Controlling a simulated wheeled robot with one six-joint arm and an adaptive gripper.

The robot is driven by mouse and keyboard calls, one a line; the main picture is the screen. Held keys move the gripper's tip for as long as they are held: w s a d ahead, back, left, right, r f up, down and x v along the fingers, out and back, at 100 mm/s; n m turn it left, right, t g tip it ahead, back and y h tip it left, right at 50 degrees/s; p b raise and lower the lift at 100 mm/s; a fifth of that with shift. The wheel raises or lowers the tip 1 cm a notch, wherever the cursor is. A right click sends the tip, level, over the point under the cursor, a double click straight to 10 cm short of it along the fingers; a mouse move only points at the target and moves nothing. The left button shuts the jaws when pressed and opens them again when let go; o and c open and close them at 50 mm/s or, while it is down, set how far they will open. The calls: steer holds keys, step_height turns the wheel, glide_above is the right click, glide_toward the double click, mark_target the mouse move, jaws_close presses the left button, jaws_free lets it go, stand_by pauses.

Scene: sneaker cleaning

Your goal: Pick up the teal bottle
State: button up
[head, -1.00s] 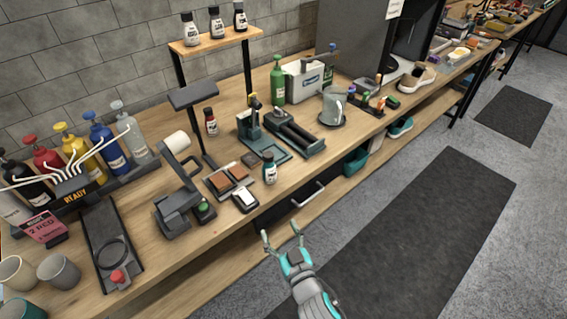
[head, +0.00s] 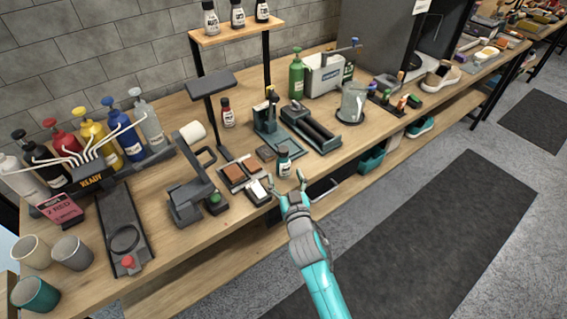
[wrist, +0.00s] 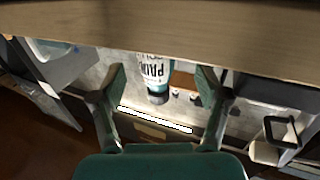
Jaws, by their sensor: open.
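The small teal bottle (head: 284,161) with a dark cap and a white label stands upright near the front edge of the wooden bench. In the wrist view the bottle (wrist: 154,70) shows between my two fingers and beyond them, its label reading "PAINT" upside down. The bottle's far end is cut off by a wooden band at the top of that view. My gripper (head: 287,179) is open and empty at the bench's front edge, just in front of the bottle. I see no finger touching the bottle.
Left of the bottle are a white-topped pad (head: 258,191) and brown blocks (head: 233,174). Behind it stands a dark green fixture with rollers (head: 312,127). A glass jug (head: 353,101) is to the right. The bench's front edge lies close by my gripper.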

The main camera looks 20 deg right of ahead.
mark_target(285, 169)
steer(key=w, duration=0.3)
steer(key=w+d+r, duration=0.1)
steer(key=w, duration=0.1)
steer(key=c, duration=1.3)
